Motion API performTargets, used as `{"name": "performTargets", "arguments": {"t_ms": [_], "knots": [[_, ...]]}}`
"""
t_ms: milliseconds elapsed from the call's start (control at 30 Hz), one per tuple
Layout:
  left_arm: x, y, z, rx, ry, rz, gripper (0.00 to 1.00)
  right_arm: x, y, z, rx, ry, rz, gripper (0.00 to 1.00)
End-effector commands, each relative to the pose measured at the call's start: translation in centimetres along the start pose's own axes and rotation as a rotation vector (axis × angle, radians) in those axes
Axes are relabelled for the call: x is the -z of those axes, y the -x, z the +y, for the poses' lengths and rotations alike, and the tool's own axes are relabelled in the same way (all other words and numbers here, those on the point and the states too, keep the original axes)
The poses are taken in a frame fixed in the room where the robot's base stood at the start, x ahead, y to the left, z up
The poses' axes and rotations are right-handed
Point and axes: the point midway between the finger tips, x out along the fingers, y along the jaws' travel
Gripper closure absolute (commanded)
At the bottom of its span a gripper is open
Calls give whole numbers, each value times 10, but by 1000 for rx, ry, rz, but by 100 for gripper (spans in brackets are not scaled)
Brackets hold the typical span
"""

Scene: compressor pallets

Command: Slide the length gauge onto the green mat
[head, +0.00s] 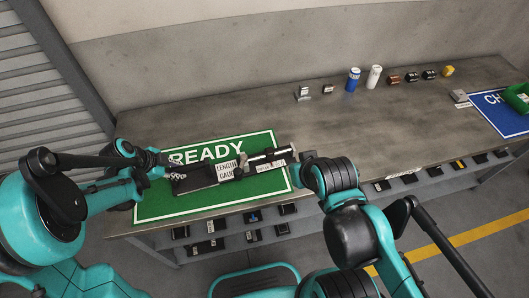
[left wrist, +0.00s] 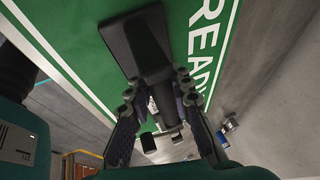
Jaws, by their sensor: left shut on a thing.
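The length gauge (head: 200,178) is a long dark tool with a white name label and a pale right end. It lies across the green mat (head: 160,207), which is marked READY. My left gripper (head: 172,168) is shut on the gauge near its left end. In the left wrist view, the gauge's black plate (left wrist: 125,35) shows above the green mat, and its dark bar runs between my left fingers (left wrist: 157,95). My right gripper (head: 306,160) is beside the gauge's right end; whether they touch, and its jaw state, are unclear.
Small parts, a blue can (head: 353,80) and a white can (head: 374,77) stand along the back of the bench. A blue mat (head: 490,107) with a green bin (head: 518,97) is at the far right. The bench middle (head: 320,125) is clear. Several dark items line the front.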

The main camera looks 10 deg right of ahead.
Motion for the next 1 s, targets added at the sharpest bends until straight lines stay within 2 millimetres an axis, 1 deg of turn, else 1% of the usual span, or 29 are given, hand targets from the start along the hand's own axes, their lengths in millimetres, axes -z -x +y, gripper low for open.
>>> {"name": "performTargets", "arguments": {"t_ms": [33, 167, 200, 267, 567, 667, 767, 1000], "knots": [[-3, -1, 1, -1, 1, -8, 100, 0, 0, 0, 0, 0, 0, 100], [-3, -1, 1, -1, 1, -8, 100, 0, 0, 0, 0, 0, 0, 100], [-3, -1, 1, -1, 1, -8, 69, 0, 0, 0, 0, 0, 0, 100], [-2, -1, 0, -1, 1, -7, 55, 0, 0, 0, 0, 0, 0, 100], [-1, 0, 0, 0, 0, -3, 55, 0, 0, 0, 0, 0, 0, 100], [-1, 7, 0, 1, 1, -3, 55, 0, 0, 0, 0, 0, 0, 100], [-1, 22, 0, 1, 1, -3, 55, 0, 0, 0, 0, 0, 0, 100], [-2, 74, 0, 1, 4, -5, 55, 0, 0, 0, 0, 0, 0, 100]]}}
